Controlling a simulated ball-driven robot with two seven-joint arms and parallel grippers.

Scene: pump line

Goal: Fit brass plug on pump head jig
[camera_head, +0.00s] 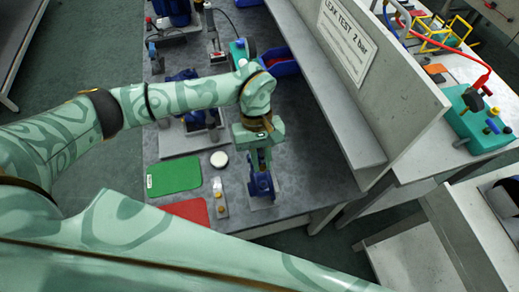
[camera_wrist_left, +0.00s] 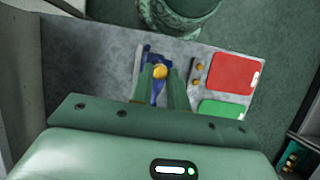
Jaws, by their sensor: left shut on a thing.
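My left gripper (camera_head: 261,160) points down over the blue pump head on its jig (camera_head: 262,186) at the table's near right edge. In the left wrist view the gripper (camera_wrist_left: 161,76) is shut on a brass plug (camera_wrist_left: 160,71), whose round end shows between the fingertips. The blue pump head (camera_wrist_left: 157,92) lies behind the plug and is partly hidden by the fingers. I cannot tell whether the plug touches it. A pale strip (camera_head: 218,188) beside the jig holds brass plugs (camera_wrist_left: 198,68). My right gripper is not in view.
A green mat (camera_head: 174,176), a red mat (camera_head: 188,210) and a white round object (camera_head: 219,159) lie left of the jig. Another blue pump (camera_head: 197,118) stands behind on a plate. A sloping panel with a leak test sign (camera_head: 346,38) walls off the right side.

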